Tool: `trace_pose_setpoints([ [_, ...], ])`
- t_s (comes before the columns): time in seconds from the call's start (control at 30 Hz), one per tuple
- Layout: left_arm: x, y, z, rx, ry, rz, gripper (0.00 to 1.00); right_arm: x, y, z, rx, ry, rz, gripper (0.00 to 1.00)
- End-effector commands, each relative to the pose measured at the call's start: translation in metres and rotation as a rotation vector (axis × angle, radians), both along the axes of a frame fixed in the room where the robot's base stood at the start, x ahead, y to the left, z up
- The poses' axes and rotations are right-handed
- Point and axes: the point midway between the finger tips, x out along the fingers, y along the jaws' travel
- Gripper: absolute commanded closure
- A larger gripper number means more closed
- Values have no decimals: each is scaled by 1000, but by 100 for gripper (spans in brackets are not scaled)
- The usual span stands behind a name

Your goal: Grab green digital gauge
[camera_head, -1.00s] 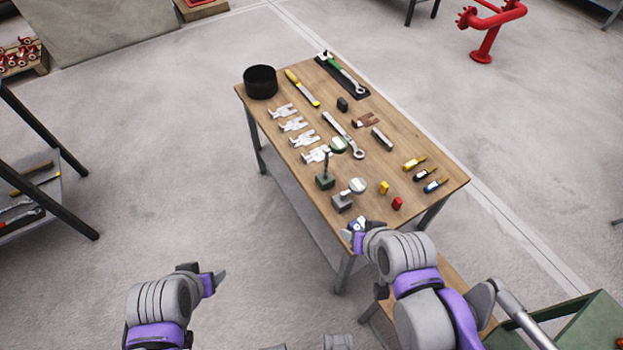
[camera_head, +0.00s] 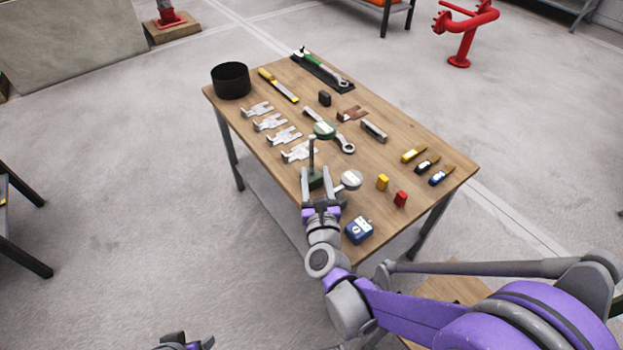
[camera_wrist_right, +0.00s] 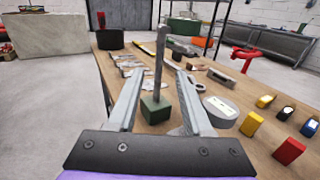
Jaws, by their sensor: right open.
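My right gripper (camera_head: 320,178) is open and empty at the near side of the base; I cannot tell whether the fingertips reach around the post. My left gripper (camera_head: 188,342) is at the bottom edge, mostly cut off.
A blue box (camera_head: 359,229), a yellow block (camera_head: 382,182) and a red block (camera_head: 400,199) are nearby. Several metal brackets (camera_head: 283,137) lie behind left. A black pot (camera_head: 231,80) stands at the far corner.

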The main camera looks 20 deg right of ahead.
Motion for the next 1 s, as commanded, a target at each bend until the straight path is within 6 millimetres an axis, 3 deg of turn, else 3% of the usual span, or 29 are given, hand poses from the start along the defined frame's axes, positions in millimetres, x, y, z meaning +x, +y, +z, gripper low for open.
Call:
trace_pose_setpoints([
  [0.1, 0, 0, -2, 0, 1, 0, 33, 19, -4, 0, -3, 1, -1, 50],
  [0.37, 1, 0, -7, 0, 2, 0, 33, 41, -7, 0, -5, 2, 1, 50],
  [0.63, 2, 0, -16, 0, 4, 0, 33, 78, -14, 1, -6, 2, 1, 50],
  [0.93, 2, 0, -16, 0, 4, 0, 33, 83, -15, 2, -6, 3, 2, 50],
  [1.0, 2, 0, -16, 0, 4, 0, 33, 83, -15, 2, -6, 3, 2, 62],
])
